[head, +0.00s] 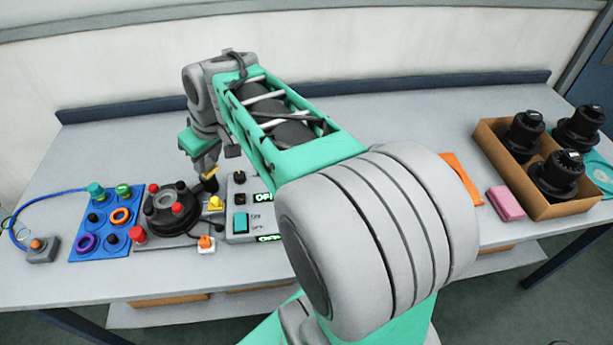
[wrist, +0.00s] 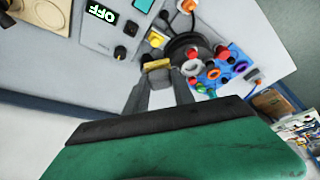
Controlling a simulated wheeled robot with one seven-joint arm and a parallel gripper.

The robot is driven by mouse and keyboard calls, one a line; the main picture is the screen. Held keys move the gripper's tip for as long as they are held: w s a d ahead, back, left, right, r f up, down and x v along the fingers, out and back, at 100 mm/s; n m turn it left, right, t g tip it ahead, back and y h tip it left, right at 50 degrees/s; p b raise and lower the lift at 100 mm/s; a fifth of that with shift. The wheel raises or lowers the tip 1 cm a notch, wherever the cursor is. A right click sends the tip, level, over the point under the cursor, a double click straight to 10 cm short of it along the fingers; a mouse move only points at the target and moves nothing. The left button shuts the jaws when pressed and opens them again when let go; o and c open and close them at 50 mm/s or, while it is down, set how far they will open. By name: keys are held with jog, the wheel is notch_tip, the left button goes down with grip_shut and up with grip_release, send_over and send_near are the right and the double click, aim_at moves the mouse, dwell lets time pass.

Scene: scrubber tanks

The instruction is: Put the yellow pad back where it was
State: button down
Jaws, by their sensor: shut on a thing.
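The yellow pad (wrist: 157,64) is between my fingertips in the wrist view, with its long side across them. It also shows in the head view as a small yellow block (head: 211,173). My gripper (wrist: 155,71) is shut on it. In the head view my gripper (head: 209,177) is over the table behind the black round device (head: 170,209) and left of the grey control panel (head: 238,185). The pad's height above the table is hard to tell. No marked place for the pad is visible.
A blue board (head: 103,248) with coloured rings stands at the left, beside a grey button box (head: 42,250). A pink pad (head: 506,204) and an orange item (head: 464,179) lie at the right beside a cardboard box (head: 535,205) with black parts. My arm hides the middle of the table.

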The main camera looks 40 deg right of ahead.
jog(key=s+d+f+n+y+b, duration=0.1)
jog(key=s+d+f+n, duration=0.1)
jog(key=d, duration=0.5)
jog(key=s+d+f+n+y+b, duration=0.1)
jog(key=s+d+f+n, duration=0.15)
jog(key=d, duration=0.55)
jog(key=s+d+f+n+g+y+b, duration=0.15)
jog(key=s+d+n, duration=0.25)
jog(key=s+d, duration=0.85)
jog(key=shift+g+h, duration=0.25)
jog(key=w+f, duration=0.3)
jog(key=w, duration=0.1)
jog(key=w+f, duration=0.3)
jog(key=w, duration=0.1)
jog(key=w+a+f, duration=0.1)
jog(key=w+f, duration=0.2)
jog(key=w, duration=0.1)
jog(key=shift+w, duration=0.2)
jog(key=f, duration=0.1)
jog(key=f+p, duration=0.1)
jog(key=f, duration=0.1)
jog(key=shift+w+f, duration=0.25)
jog(key=shift+w, duration=0.15)
jog(key=shift+f, duration=0.4)
jog(key=c, duration=1.1)
grip_release()
jog(key=shift+o, duration=0.2)
